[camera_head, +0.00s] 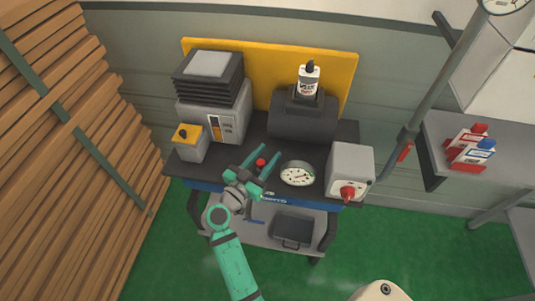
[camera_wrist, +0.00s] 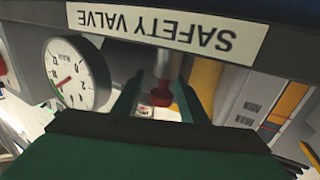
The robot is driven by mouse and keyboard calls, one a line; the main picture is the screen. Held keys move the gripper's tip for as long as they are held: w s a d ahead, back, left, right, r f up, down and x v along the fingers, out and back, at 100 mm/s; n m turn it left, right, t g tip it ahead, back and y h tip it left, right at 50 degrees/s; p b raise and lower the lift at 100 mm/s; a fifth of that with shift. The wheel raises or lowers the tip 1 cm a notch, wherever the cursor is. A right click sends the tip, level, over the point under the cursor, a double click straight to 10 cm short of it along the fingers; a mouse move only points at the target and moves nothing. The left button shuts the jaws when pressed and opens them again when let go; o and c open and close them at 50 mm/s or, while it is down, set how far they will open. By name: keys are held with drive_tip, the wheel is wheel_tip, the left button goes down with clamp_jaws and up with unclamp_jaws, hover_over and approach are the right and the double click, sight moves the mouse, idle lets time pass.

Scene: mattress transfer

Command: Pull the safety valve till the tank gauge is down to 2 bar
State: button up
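The safety valve's red knob (camera_head: 260,163) sits at the front of the bench and also shows in the wrist view (camera_wrist: 161,95) on a pale stem. A white label (camera_wrist: 165,32) reading SAFETY VALVE appears upside down beside it. My gripper (camera_head: 266,151) is open, with one finger on each side of the knob. The round white tank gauge (camera_head: 297,174) stands right of the knob and shows in the wrist view (camera_wrist: 75,76). Its red needle is visible, but its value is unreadable.
A grey box with a red rotary switch (camera_head: 348,190) stands right of the gauge. A dark tank (camera_head: 302,120) bearing a white bottle (camera_head: 308,80) is behind. A grey machine (camera_head: 212,105) and a small yellow-topped box (camera_head: 190,141) stand left.

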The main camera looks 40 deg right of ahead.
drive_tip(key=shift+w+d, duration=0.15)
drive_tip(key=shift+d, duration=0.15)
clamp_jaws()
drive_tip(key=shift+r, duration=0.8)
unclamp_jaws()
drive_tip(key=shift+a, duration=0.1)
